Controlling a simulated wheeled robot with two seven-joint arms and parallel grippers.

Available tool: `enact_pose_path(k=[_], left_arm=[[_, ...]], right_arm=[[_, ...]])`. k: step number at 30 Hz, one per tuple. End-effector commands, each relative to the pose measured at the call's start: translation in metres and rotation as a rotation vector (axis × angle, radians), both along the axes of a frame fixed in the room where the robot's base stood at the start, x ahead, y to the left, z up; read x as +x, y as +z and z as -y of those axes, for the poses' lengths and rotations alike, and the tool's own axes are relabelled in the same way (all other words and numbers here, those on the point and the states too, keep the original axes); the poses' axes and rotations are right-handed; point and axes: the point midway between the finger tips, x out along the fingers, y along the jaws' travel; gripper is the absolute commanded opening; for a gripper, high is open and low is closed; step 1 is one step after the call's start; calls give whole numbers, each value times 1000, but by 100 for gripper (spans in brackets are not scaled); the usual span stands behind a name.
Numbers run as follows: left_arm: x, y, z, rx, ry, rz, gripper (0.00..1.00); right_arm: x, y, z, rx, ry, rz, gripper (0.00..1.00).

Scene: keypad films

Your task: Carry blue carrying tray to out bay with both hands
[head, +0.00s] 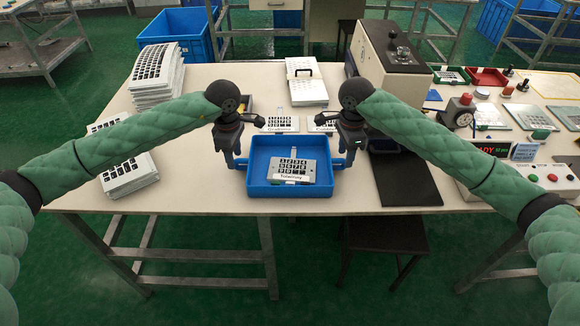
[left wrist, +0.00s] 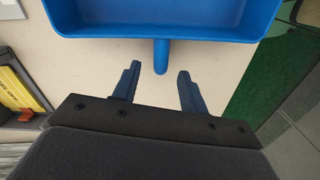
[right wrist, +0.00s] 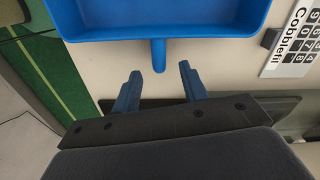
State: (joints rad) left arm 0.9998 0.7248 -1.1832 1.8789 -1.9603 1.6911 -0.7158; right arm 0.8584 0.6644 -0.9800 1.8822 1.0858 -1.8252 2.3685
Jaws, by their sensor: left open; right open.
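The blue carrying tray (head: 263,187) sits on the pale table near its front edge, with a keypad film and a white label strip (head: 291,178) inside it. My left gripper (head: 235,163) is at the tray's left side. In the left wrist view its open fingers (left wrist: 155,85) stand either side of the line of the tray's blue handle (left wrist: 161,55), just short of it. My right gripper (head: 345,163) is at the tray's right side. In the right wrist view its open fingers (right wrist: 160,88) are likewise just short of the other handle (right wrist: 158,55). The out bay I cannot clearly identify.
Stacks of keypad sheets (head: 158,75) stand at the left and back. A dark mat (head: 405,182) lies right of the tray, below a beige machine (head: 388,60). A control box with buttons (head: 548,178) and gauges crowd the right. The table's front edge is close to the tray.

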Motion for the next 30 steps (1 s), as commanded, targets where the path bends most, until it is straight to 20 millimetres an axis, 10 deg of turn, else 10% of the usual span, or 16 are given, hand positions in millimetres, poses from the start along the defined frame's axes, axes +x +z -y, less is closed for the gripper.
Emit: enact_pose_path(k=[20, 27, 30], left_arm=[[0, -35, 0, 1, 0, 1, 43], [0, -35, 0, 1, 0, 1, 0], [0, -35, 0, 1, 0, 1, 0]], right_arm=[[-1, -36, 0, 0, 1, 0, 43], [-1, -36, 0, 0, 1, 0, 0], [-1, -35, 0, 0, 1, 1, 0]])
